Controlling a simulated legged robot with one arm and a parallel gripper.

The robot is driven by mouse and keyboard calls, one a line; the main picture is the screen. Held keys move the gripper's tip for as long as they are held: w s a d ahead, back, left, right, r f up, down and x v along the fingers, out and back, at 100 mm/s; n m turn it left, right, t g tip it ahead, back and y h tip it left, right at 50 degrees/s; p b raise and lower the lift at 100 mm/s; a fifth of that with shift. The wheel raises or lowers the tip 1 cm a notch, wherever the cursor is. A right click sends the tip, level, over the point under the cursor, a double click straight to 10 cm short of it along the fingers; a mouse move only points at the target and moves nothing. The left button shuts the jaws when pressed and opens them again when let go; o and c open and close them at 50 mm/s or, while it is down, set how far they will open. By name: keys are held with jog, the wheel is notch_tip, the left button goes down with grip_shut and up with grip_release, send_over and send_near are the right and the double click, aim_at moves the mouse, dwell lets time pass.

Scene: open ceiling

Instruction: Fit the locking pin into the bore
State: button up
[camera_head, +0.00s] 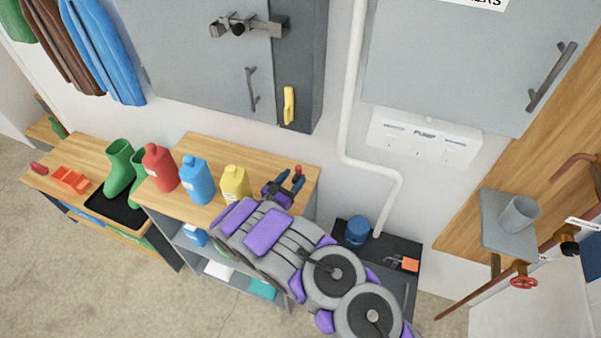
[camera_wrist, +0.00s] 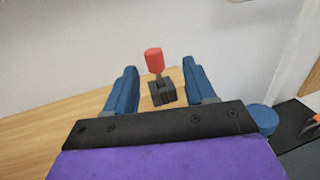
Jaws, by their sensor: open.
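A pin with a red cylindrical head (camera_wrist: 153,55) and a thin grey stem stands in a small dark block (camera_wrist: 162,93) on the wooden bench top. In the head view the red head (camera_head: 298,168) is small, at the bench's right end. My gripper (camera_head: 286,183) is open above the bench top. In the wrist view its blue fingers lie left and right of the pin, with gaps on both sides. A grey hasp-like latch (camera_head: 249,27) is on the wall cabinet; I cannot tell whether it holds the bore.
Red (camera_head: 160,168), blue (camera_head: 194,180) and yellow (camera_head: 235,182) bottles stand on the bench (camera_head: 198,150) left of my gripper. A white pipe (camera_head: 348,110) runs down the wall. A blue canister (camera_head: 357,231) stands on the dark cart at right.

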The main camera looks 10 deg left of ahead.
jog(key=shift+w+f, duration=0.2)
jog(key=shift+w, duration=0.45)
jog(key=shift+w+a, duration=0.3)
jog(key=shift+w, duration=0.3)
jog(key=shift+d+r, duration=0.1)
jog(key=shift+d, duration=0.25)
jog(key=shift+c, duration=0.3)
jog(key=shift+d, duration=0.3)
jog(key=c, duration=0.3)
jog(key=shift+a, duration=0.4)
grip_shut()
